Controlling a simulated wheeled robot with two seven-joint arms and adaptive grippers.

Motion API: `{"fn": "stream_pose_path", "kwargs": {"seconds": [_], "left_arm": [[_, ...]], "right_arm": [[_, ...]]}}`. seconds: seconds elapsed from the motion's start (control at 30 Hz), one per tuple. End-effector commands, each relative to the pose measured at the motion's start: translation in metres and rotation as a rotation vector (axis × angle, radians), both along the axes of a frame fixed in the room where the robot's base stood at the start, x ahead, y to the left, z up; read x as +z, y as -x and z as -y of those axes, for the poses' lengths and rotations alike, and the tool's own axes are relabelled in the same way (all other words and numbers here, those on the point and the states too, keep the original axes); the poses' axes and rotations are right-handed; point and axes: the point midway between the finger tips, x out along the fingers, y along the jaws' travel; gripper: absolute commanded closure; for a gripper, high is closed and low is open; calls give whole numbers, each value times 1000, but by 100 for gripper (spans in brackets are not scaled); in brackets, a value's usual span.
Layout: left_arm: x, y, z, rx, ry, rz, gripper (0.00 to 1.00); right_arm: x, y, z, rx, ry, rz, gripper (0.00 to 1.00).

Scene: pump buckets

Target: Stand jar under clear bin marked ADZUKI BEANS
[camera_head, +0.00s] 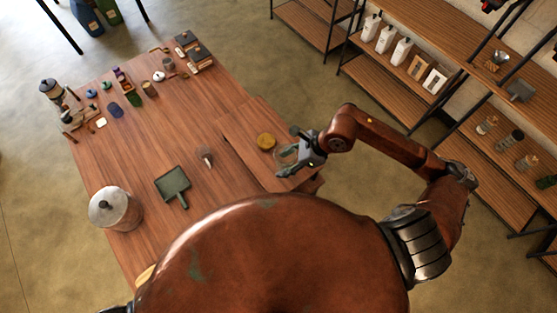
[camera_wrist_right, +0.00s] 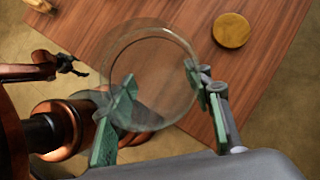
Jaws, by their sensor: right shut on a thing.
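A clear round glass jar (camera_wrist_right: 150,75) fills the middle of the right wrist view, its round rim towards the camera. My right gripper (camera_wrist_right: 160,105) is shut on it, with green-padded fingers on either side. In the head view the jar (camera_head: 287,156) is faint at the fingers of my right gripper (camera_head: 285,162), over the right end of the table. I cannot tell how high it is held. What looks like my left gripper (camera_wrist_right: 72,66) is small and dark in the right wrist view; its fingers are unclear. I make out no clear bin marked ADZUKI BEANS.
A wooden table (camera_head: 150,150) holds a round yellow-brown disc (camera_head: 266,141) near the jar, a green dustpan (camera_head: 173,185), a lidded metal canister (camera_head: 115,208) and several small items at the far end. Shelves (camera_head: 465,150) with bottles and glassware stand right. The table's middle is mostly clear.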

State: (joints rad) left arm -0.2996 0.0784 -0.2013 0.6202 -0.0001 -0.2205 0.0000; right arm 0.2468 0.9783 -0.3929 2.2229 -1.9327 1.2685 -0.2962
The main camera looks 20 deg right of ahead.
Motion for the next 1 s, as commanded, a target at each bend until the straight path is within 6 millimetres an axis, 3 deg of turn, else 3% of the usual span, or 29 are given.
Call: {"fn": "stream_pose_path", "kwargs": {"seconds": [0.1, 0.3, 0.53, 0.73, 1.0], "left_arm": [[7, -1, 0, 0, 0, 1, 30], [12, -1, 0, 0, 0, 2, 30], [14, -1, -1, 1, -1, 2, 30], [17, -1, -2, 1, -2, 2, 30], [16, -1, -2, 1, -3, 2, 30]], "right_arm": [[-22, -18, -3, -3, -4, -4, 85], [-46, -39, -4, -1, -3, -1, 85], [-60, -48, -5, 0, -1, -1, 85], [-86, -47, -5, 0, -1, -1, 85], [-89, -47, -5, 1, 0, 2, 85]]}}
